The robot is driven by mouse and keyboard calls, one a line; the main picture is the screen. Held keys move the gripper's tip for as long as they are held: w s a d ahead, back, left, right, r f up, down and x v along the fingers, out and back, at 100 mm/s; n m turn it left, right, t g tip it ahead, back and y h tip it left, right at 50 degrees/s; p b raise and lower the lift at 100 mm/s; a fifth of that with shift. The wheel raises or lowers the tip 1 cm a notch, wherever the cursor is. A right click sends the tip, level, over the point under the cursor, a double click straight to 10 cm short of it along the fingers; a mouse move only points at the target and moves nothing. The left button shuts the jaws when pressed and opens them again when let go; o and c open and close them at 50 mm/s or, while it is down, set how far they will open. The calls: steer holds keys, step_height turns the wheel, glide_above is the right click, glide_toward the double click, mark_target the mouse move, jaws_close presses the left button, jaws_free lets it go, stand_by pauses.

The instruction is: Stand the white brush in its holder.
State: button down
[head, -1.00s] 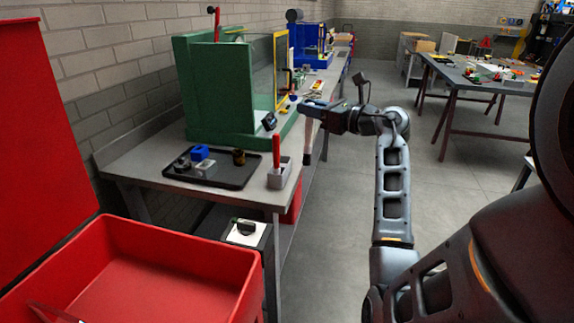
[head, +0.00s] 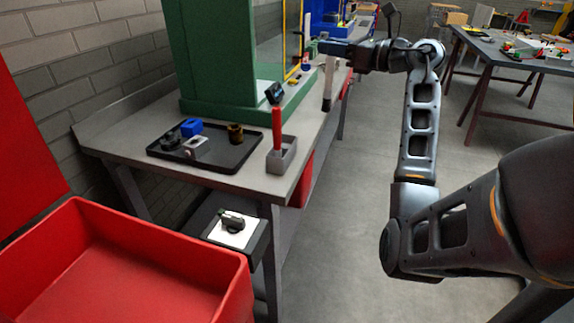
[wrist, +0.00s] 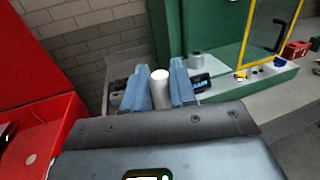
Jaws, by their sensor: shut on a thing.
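My gripper (head: 326,47) is shut on the white brush (head: 328,77), out over the bench's right edge. The brush hangs upright below the fingers, with a dark lower end. In the wrist view the white round end of the brush (wrist: 160,89) shows between my two blue fingers (wrist: 164,76). A grey block-shaped holder (head: 286,161) stands near the bench's front right corner. A red-handled tool (head: 277,128) stands upright in it. The brush is apart from the holder, farther back and to its right. The holder's openings are too small to make out.
A black tray (head: 225,162) with a blue part (head: 191,127), a grey block and a brown cup lies left of the holder. A green machine (head: 212,60) stands behind. A red bin (head: 205,262) is at the lower left. The floor right of the bench is clear.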

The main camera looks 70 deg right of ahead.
steer(key=y+b, duration=0.1)
steer(key=b, duration=0.1)
steer(key=n+y+b, duration=0.1)
steer(key=b, duration=0.2)
steer(key=shift+s+d+f+n, duration=0.1)
steer(key=shift+f+n, duration=0.2)
steer(key=n+y+b, duration=0.1)
steer(key=b, duration=0.2)
steer(key=s+a+f+y+b, duration=0.1)
steer(key=b, duration=0.2)
steer(key=shift+n+y+b, duration=0.3)
steer(key=shift+n+b, duration=0.05)
steer(key=shift+n, duration=0.05)
steer(key=w+a+f, duration=0.5)
steer(key=w+f, duration=0.5)
steer(key=shift+a+f+p, duration=0.15)
steer(key=shift+f+p, duration=0.15)
steer(key=shift+f, duration=0.1)
steer(key=shift+w+f, duration=0.1)
steer(key=c, duration=0.9)
jaws_free()
